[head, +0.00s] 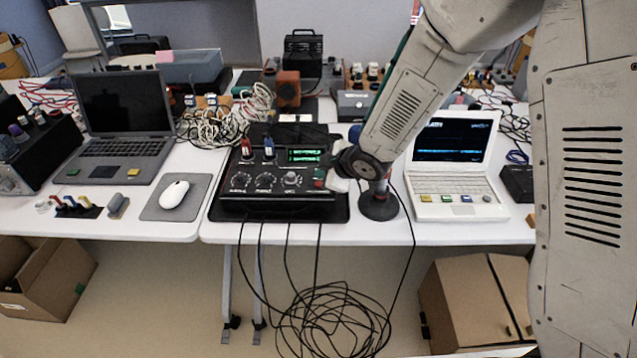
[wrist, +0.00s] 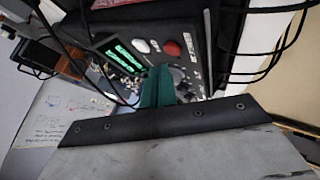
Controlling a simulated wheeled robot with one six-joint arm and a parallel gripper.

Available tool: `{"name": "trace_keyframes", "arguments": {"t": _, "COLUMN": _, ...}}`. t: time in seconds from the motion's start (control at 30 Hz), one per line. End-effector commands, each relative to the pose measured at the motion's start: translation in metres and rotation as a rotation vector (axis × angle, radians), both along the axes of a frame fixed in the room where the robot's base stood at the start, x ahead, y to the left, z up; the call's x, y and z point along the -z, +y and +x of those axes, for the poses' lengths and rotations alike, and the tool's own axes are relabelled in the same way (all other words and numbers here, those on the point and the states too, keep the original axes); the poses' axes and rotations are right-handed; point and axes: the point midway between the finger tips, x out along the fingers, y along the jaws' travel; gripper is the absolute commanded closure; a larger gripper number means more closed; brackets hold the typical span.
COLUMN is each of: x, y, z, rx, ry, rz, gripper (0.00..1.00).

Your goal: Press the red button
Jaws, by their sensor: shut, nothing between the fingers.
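The red button (wrist: 172,48) is a round red cap on the panel of a black control box (head: 282,205). In the wrist view it lies just beyond and slightly right of my fingertips, with a gap in the picture. In the head view a small red patch (head: 320,173) at the box's right side appears to be it, partly crowded by my gripper. My gripper (wrist: 158,70) has teal fingers closed together, empty, over the panel. I cannot tell how high they are above it. A white button (wrist: 141,45) sits left of the red one.
The box also has a green display (head: 303,155), several knobs (head: 265,181) and red and blue plugs. A white laptop (head: 453,170) stands to the right, a mouse (head: 174,194) and dark laptop (head: 122,130) to the left. Cables (head: 335,318) hang in front.

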Motion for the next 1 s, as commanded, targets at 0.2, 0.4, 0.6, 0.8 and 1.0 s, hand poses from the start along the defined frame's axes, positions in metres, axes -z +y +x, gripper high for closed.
{"name": "trace_keyframes", "arguments": {"t": 0.2, "x": 0.0, "y": 0.0, "z": 0.0, "rx": -0.001, "ry": 0.001, "rz": 0.0, "gripper": 1.0}}
{"name": "trace_keyframes", "arguments": {"t": 0.4, "x": -0.01, "y": 0.0, "z": 0.0, "rx": -0.002, "ry": -0.001, "rz": 0.001, "gripper": 1.0}}
{"name": "trace_keyframes", "arguments": {"t": 0.6, "x": -0.03, "y": 0.0, "z": 0.0, "rx": -0.001, "ry": -0.003, "rz": 0.001, "gripper": 1.0}}
{"name": "trace_keyframes", "arguments": {"t": 0.8, "x": -0.05, "y": 0.0, "z": 0.0, "rx": -0.002, "ry": -0.001, "rz": 0.001, "gripper": 1.0}}
{"name": "trace_keyframes", "arguments": {"t": 1.0, "x": -0.06, "y": 0.0, "z": 0.0, "rx": -0.001, "ry": 0.0, "rz": -0.001, "gripper": 1.0}}
